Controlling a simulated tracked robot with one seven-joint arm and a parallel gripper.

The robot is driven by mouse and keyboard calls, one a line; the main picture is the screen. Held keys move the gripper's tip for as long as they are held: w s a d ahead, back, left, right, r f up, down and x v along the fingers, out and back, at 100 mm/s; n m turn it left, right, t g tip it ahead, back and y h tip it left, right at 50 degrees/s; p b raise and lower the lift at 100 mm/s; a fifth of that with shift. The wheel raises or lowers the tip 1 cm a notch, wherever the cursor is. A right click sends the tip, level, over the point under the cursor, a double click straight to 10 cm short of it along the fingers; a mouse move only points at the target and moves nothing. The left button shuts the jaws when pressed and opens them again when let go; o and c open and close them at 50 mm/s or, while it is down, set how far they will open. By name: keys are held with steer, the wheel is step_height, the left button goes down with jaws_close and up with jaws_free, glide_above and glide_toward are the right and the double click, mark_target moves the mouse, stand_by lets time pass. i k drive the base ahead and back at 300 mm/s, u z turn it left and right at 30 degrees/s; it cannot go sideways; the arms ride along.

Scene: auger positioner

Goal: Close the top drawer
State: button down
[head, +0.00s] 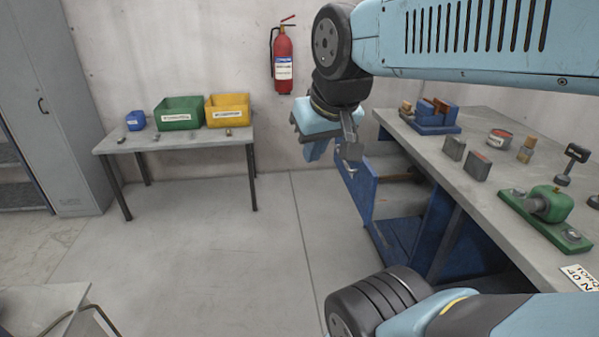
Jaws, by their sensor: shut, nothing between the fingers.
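The top drawer stands pulled out from under the workbench on the right, its blue front panel (363,195) facing left into the room. My gripper (349,160) is shut and empty, at the upper edge of the drawer front. Its tips overlap the panel's top corner in the picture; I cannot tell whether they touch it. My arm hides nothing of the panel's lower part.
The grey workbench (440,165) carries a blue vise (432,122), metal blocks, a tin and a green fixture (550,205). Blue framing (400,235) lies below. A side table (180,140) with green and yellow bins stands at the back left. The floor between is clear.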

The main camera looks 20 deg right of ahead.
mark_target(406, 197)
steer(key=i, duration=1.05)
steer(key=z, duration=0.6)
